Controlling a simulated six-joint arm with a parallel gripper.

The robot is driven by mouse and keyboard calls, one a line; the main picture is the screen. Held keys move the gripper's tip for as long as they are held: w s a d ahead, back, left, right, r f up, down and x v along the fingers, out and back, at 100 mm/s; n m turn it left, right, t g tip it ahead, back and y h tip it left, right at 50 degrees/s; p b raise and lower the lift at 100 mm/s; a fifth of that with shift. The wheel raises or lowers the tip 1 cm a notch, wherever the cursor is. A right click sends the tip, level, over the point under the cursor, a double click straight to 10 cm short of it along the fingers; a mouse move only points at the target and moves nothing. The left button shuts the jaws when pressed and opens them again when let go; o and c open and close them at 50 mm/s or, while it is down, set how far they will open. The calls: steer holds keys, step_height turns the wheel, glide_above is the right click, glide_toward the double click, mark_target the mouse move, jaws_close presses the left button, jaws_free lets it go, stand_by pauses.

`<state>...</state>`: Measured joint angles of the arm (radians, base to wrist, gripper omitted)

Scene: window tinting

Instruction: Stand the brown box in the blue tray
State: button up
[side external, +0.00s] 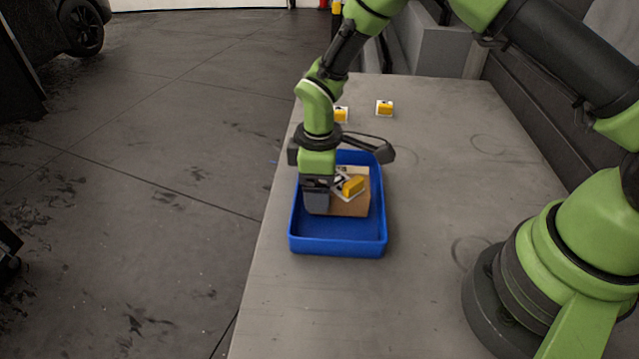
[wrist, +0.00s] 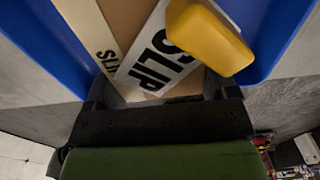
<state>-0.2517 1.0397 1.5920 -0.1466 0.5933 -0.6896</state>
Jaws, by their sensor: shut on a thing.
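The brown box (side external: 350,207) is inside the blue tray (side external: 338,246), toward its far half. A white slip with black letters and a yellow piece shows on the box's face. In the wrist view the box (wrist: 130,18) lies between my gripper's fingers (wrist: 160,98), with the yellow piece (wrist: 210,38) and the lettered slip (wrist: 150,62) close by. My gripper (side external: 317,205) reaches down into the tray at its left side and is shut on the box. The fingertips and the box's lower edge are partly hidden, so I cannot tell whether it touches the tray floor.
Two white cards with yellow pieces (side external: 384,108) (side external: 341,115) lie on the grey table (side external: 450,200) beyond the tray. The near part of the tray is empty. The table is clear to the right of the tray; its left edge is close to the tray.

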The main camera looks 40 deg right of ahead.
steer(key=shift+f, duration=0.35)
steer(key=shift+f, duration=0.1)
steer(key=o, duration=1)
step_height(320, 180, up, 11)
steer(key=shift+r, duration=0.1)
steer(key=s+d+r+m+t+y, duration=0.1)
steer(key=s+d+r+m+t, duration=0.15)
steer(key=r, duration=0.45)
steer(key=s+d+r+m+t, duration=0.1)
steer(key=s+r+m, duration=0.25)
steer(key=r, duration=0.35)
steer(key=s+d+r+m+t, duration=0.1)
steer(key=s+m, duration=0.1)
steer(key=s, duration=0.2)
steer(key=s+r+m+t, duration=0.1)
steer(key=s+m, duration=0.1)
steer(key=s, duration=0.3)
steer(key=s+d+r+m+t+y, duration=0.1)
steer(key=s+r+m, duration=0.1)
steer(key=s, duration=0.3)
steer(key=shift+d+m+t, duration=0.35)
steer(key=shift+m, duration=0.25)
